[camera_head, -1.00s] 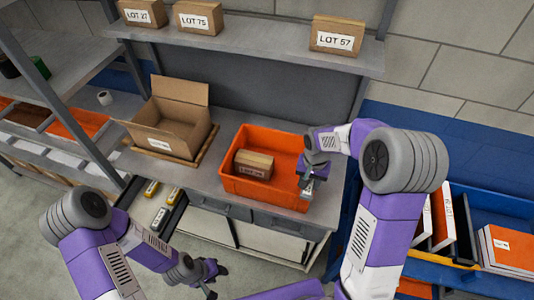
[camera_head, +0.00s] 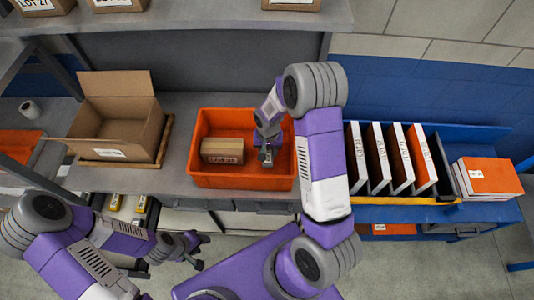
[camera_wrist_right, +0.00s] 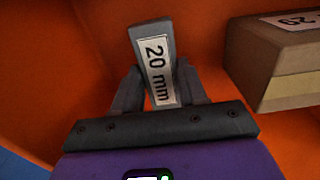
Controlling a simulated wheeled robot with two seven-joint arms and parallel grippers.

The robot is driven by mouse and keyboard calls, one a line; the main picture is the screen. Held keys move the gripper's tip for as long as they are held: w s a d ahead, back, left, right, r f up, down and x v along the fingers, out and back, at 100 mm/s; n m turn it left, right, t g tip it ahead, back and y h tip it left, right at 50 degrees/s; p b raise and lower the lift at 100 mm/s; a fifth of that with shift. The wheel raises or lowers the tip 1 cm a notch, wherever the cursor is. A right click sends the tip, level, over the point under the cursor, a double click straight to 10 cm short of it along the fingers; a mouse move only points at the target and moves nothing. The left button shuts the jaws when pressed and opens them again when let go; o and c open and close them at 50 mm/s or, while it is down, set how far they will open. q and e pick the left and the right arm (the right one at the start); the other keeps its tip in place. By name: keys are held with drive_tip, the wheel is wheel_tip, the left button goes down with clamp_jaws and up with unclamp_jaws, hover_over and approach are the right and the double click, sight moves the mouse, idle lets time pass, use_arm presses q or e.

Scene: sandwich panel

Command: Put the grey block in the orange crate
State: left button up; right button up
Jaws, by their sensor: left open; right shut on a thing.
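The orange crate (camera_head: 243,183) stands on the grey workbench in the middle of the head view. My right gripper (camera_head: 267,150) reaches down inside the crate's right part. In the right wrist view my right gripper (camera_wrist_right: 160,92) is shut on the grey block (camera_wrist_right: 153,60), which has a white "20 mm" label. The block also shows small in the head view (camera_head: 268,158). I cannot tell whether it touches the crate floor. My left gripper (camera_head: 200,250) is open and empty, low in front of the bench, apart from the crate.
A brown labelled box (camera_head: 222,151) lies in the crate's left part, beside the held block. An open cardboard box (camera_head: 115,135) stands left on the bench. A shelf (camera_head: 200,18) with cartons runs above.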

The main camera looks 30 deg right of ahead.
sight(268, 153)
wheel_tip(268, 153, down, 3)
drive_tip(key=shift+r, duration=0.2)
drive_tip(key=shift+w, duration=0.1)
drive_tip(key=shift+f, duration=0.2)
drive_tip(key=o, duration=1.1)
drive_tip(key=shift+r, duration=0.2)
wheel_tip(268, 153, up, 12)
